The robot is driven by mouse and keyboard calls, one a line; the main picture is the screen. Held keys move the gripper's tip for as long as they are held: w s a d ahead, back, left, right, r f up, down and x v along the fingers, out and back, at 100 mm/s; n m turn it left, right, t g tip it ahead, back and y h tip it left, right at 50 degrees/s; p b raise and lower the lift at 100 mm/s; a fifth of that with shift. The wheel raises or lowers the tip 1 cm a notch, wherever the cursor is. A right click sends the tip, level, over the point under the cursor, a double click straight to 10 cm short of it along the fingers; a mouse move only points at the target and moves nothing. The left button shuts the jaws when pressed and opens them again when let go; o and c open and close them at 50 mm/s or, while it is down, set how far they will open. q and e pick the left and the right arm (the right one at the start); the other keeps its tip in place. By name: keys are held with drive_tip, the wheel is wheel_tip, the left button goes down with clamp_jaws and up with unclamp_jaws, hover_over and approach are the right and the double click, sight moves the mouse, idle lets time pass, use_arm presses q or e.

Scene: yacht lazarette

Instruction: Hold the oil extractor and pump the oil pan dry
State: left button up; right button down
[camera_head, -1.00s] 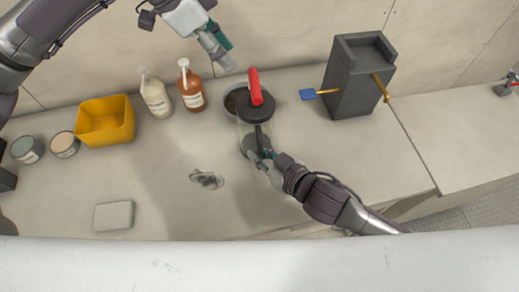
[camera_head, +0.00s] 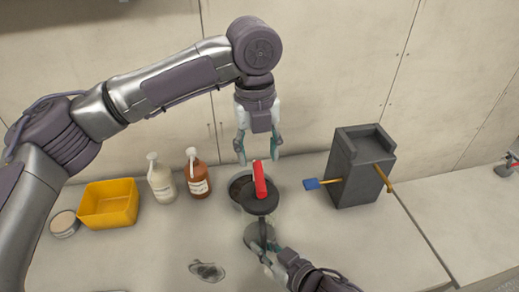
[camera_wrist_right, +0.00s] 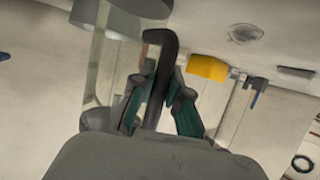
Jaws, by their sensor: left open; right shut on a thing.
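The oil extractor (camera_head: 262,206) stands on the bench, with a black lid, a clear body and a red pump handle (camera_head: 260,178) on top. My right gripper (camera_head: 268,252) is shut on the extractor's black side handle, low on the near side; the right wrist view shows this black handle (camera_wrist_right: 161,70) between the fingers. My left gripper (camera_head: 259,157) is open and points down, its fingertips just above and behind the red handle, apparently not touching it. The oil pan (camera_head: 237,188), round with dark contents, sits behind and left of the extractor, which partly hides it.
A grey block-like stand (camera_head: 355,170) with a blue paddle is to the right. Two pump bottles, white (camera_head: 161,182) and brown (camera_head: 196,180), a yellow bin (camera_head: 108,204) and a tin (camera_head: 65,224) are to the left. A drain-like fitting (camera_head: 207,271) lies nearer. The wall is close behind.

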sight(259, 175)
use_arm(q)
drive_tip(key=shift+d+f+m, duration=0.1)
drive_tip(key=shift+m, duration=0.5)
drive_tip(key=shift+f, duration=3.9)
clamp_jaws()
